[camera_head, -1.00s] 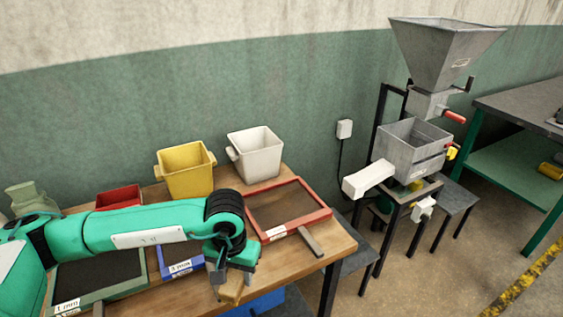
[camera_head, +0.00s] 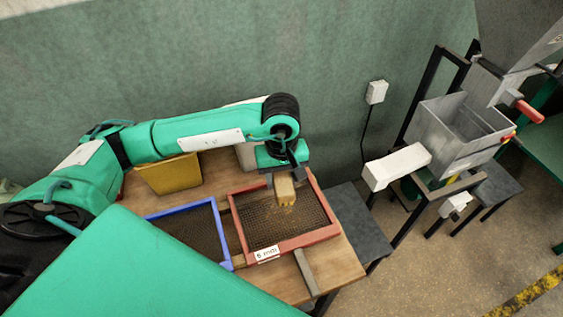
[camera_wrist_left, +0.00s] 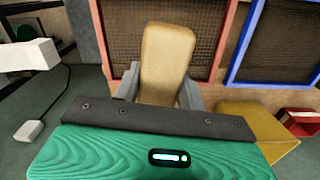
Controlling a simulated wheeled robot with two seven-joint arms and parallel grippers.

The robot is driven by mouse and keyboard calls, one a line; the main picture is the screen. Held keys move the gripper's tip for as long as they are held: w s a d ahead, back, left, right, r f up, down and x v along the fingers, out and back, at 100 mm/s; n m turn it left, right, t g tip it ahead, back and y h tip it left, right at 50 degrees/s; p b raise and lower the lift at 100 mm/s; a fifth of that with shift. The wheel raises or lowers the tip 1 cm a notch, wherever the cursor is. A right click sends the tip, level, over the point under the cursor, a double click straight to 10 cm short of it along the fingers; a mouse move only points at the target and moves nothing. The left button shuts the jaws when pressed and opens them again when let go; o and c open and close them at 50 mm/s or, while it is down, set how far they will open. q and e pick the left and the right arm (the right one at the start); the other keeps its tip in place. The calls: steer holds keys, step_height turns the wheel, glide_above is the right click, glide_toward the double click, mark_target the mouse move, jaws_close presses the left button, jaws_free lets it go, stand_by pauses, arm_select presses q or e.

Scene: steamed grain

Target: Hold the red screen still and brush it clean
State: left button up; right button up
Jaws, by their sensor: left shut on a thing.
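The red screen (camera_head: 323,235) lies on the wooden table, a red frame around dark mesh with a "5 mm" label. Brownish specks show on its mesh near the brush. My left gripper (camera_head: 284,178) is shut on a wooden brush (camera_head: 285,192) over the far middle of the mesh. I cannot tell whether the brush touches the mesh. In the left wrist view the brush (camera_wrist_left: 167,55) stands between the two fingers, with the red screen (camera_wrist_left: 98,30) behind it. The screen's grey handle (camera_head: 306,272) points toward the table's front. My right gripper is not in view.
A blue-framed screen (camera_head: 224,241) sits close left of the red one. Behind are a yellow bin (camera_head: 170,176) and a pale bin (camera_head: 246,156), partly hidden by my arm. A metal mill (camera_head: 450,130) stands on the right beyond a dark low table (camera_head: 358,225).

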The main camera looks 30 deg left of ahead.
arm_select(q)
steer(key=shift+s+a+r+n, duration=0.2)
steer(key=shift+r+n, duration=0.25)
steer(key=shift+n, duration=0.35)
steer(key=shift+f, duration=0.5)
step_height(320, 180, down, 3)
steer(key=shift+r+b, duration=0.15)
steer(key=shift+b, duration=0.4)
step_height(320, 180, down, 3)
steer(key=shift+r+b, duration=0.1)
steer(key=shift+b, duration=0.95)
steer(key=shift+w+f+b, duration=0.1)
steer(key=shift+f+b, duration=0.15)
steer(key=shift+b, duration=0.1)
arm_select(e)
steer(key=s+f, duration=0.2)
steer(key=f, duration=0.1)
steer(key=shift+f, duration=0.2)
